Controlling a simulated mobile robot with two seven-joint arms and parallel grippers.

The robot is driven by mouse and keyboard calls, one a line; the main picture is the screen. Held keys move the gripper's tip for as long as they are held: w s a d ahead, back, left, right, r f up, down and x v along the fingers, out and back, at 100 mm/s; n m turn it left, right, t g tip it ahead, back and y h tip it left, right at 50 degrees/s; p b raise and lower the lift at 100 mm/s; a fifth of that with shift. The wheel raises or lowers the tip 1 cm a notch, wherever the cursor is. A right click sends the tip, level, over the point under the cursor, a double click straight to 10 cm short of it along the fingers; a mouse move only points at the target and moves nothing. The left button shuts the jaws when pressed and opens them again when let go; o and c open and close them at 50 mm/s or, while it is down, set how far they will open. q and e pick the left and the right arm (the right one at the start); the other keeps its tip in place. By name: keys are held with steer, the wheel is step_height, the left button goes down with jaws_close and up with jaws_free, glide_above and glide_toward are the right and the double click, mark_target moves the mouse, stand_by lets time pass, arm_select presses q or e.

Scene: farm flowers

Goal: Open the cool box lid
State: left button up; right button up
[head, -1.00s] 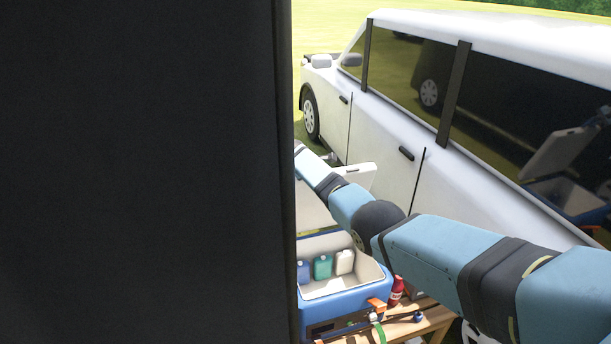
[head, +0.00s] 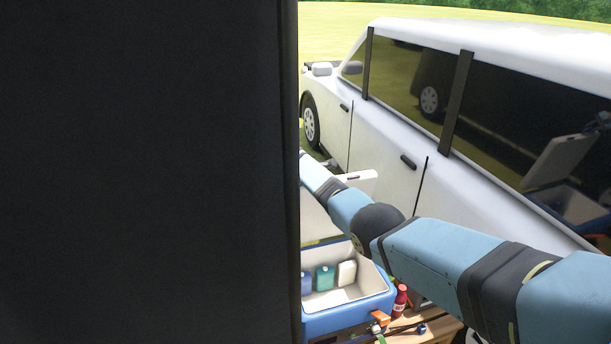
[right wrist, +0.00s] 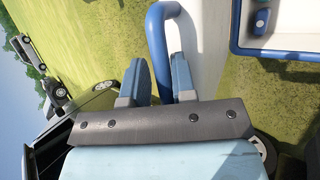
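The cool box (head: 347,318) is blue with a pale inside, and its lid (head: 316,217) stands raised, partly hidden by my right arm and a dark panel. In the right wrist view, the lid's pale face (right wrist: 205,45) and blue tubular handle (right wrist: 158,40) show, with the box's open rim (right wrist: 236,35) at the upper right. My right gripper (right wrist: 160,82) has its fingers on both sides of the handle, close against it. The head view hides these fingertips. My left gripper is not in view.
A large dark panel (head: 150,170) blocks the left half of the head view. A white van (head: 385,150) stands close behind the box. Several small bottles (head: 325,278) sit inside. A red bottle (head: 400,300) stands on the wooden table (head: 440,325) beside it.

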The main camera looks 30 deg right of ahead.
steer(key=shift+s+a+r+p, duration=0.3)
steer(key=shift+r+p, duration=0.1)
steer(key=shift+r, duration=0.1)
steer(key=v, duration=1.2)
steer(key=shift+a+r, duration=0.15)
steer(key=shift+r, duration=0.05)
steer(key=shift+s+f, duration=0.1)
steer(key=shift+s, duration=0.1)
